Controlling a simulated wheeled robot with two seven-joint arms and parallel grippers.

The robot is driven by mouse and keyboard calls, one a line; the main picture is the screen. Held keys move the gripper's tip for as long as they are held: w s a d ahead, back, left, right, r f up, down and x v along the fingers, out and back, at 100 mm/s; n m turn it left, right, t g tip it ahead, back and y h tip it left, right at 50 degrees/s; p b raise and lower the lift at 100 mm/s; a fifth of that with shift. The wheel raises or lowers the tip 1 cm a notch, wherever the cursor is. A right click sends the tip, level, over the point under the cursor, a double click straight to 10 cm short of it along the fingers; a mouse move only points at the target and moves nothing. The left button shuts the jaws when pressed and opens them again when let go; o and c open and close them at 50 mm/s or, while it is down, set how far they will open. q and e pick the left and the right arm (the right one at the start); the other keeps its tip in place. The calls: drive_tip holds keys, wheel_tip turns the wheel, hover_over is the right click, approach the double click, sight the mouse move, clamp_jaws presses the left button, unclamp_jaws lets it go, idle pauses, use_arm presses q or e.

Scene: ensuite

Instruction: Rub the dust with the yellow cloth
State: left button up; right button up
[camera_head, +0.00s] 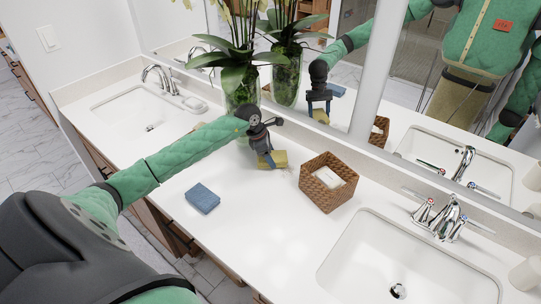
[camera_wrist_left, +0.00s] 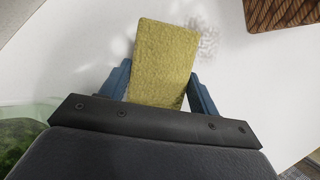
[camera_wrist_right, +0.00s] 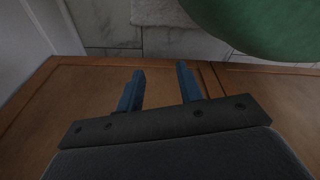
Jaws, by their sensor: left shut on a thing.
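The yellow cloth (camera_wrist_left: 163,60) is gripped between the blue fingers of my left gripper (camera_wrist_left: 160,92), and its far end sticks out past the fingertips. In the head view the yellow cloth (camera_head: 279,158) is at or just above the white counter; contact cannot be told. A faint grey, speckled dust patch (camera_wrist_left: 208,42) lies on the counter just right of the cloth's far end, partly hidden by it. My left gripper (camera_head: 265,158) is between the plant vase and the basket. My right gripper (camera_wrist_right: 158,92) is open and empty, before brown wooden cabinet fronts.
A wicker basket (camera_head: 317,192) with white contents stands right of the cloth. A blue folded cloth (camera_head: 202,198) lies nearer the front edge. A glass plant vase (camera_head: 241,98) stands behind my left arm. Sinks (camera_head: 365,260) lie at both sides; a mirror (camera_head: 400,60) runs behind.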

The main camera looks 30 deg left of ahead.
use_arm(q)
drive_tip(key=shift+f+b, duration=0.4)
drive_tip(key=shift+f, duration=0.05)
